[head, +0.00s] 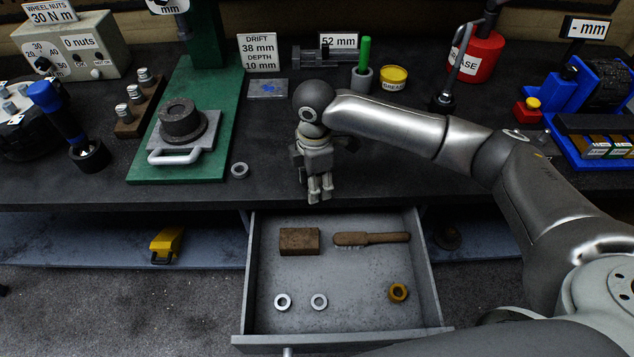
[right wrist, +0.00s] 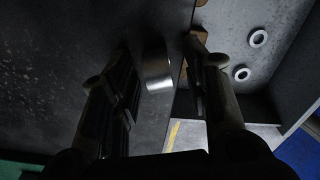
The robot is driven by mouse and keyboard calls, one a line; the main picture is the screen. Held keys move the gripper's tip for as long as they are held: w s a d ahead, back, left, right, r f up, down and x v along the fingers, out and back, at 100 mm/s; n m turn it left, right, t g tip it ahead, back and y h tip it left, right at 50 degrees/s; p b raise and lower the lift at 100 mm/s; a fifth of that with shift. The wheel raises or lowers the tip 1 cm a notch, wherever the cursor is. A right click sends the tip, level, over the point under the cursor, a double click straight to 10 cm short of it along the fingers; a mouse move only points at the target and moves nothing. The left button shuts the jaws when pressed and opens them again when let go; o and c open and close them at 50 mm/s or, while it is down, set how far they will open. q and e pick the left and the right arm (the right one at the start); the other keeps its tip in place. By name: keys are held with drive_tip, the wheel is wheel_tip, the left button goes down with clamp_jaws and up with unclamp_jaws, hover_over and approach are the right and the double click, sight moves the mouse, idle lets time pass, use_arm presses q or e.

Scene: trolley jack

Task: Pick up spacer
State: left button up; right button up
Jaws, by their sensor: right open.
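A small silver ring (head: 239,170), which looks like a spacer, lies on the dark bench near its front edge, beside the green base plate. Two similar light rings (head: 282,302) (head: 319,301) and a brass-coloured ring (head: 397,292) lie in the open drawer. My right gripper (head: 320,190) points down over the bench's front edge, to the right of the bench ring, and is open and empty. In the right wrist view, a shiny silver ring (right wrist: 157,72) shows in the gap between the fingers; I cannot tell how far below them it is. My left gripper is not in view.
The open drawer (head: 433,290) also holds a brown block (head: 299,241) and a wooden brush (head: 371,238). A press with a green base (head: 215,150) stands left. A green-handled tool (head: 364,55) and a yellow grease tin (head: 393,77) stand behind.

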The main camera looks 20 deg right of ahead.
clamp_jaws()
drive_tip(key=shift+r, duration=0.1)
